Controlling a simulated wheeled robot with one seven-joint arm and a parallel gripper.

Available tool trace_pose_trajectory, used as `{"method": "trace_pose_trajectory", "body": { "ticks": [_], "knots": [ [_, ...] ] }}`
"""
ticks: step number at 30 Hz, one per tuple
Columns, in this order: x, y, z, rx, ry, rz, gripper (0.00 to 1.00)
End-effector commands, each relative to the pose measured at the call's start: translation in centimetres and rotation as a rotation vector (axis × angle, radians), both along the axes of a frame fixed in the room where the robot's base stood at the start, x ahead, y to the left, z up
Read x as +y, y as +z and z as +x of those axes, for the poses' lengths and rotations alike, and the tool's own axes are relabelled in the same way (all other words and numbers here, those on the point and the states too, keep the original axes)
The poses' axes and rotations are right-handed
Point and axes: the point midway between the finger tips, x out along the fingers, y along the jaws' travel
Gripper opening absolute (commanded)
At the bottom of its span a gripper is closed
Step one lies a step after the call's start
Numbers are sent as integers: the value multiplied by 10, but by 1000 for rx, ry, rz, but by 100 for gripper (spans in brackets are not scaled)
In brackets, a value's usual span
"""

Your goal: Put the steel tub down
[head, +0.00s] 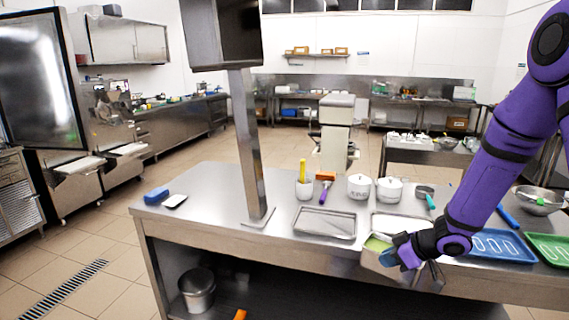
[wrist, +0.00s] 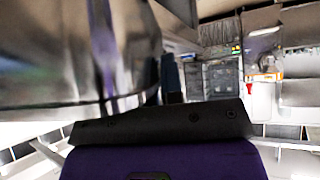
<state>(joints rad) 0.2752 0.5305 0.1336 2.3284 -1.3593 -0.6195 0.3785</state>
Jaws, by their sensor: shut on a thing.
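The steel tub (head: 376,261) is a small metal container with pale green contents, at the front edge of the steel table in the head view. My gripper (head: 402,255) is at its right side, shut on it. My gripper and arm hide part of the tub. I cannot tell whether its base touches the table or hangs just off the front edge. In the wrist view a large blurred shiny metal wall (wrist: 60,55), likely the tub, fills the left side close to the camera.
An empty steel tray (head: 325,236) lies left of the tub, a pale tray (head: 402,217) just behind it, and a blue tray (head: 503,257) and green tray (head: 555,247) to the right. White pots (head: 359,187) stand behind. The steel post (head: 247,150) rises left. The tabletop's left part is mostly clear.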

Motion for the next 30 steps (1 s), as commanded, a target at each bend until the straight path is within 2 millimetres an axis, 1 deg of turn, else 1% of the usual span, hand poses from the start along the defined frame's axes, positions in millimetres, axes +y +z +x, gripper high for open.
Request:
{"method": "trace_pose_trajectory", "body": {
  "ticks": [14, 24, 30],
  "knots": [
    [-10, -44, 8, 3, -358, 1, 0],
    [-21, -81, 16, 2, -667, -2, 0],
    [-26, -96, 20, 1, -810, -1, 0]
  ]
}}
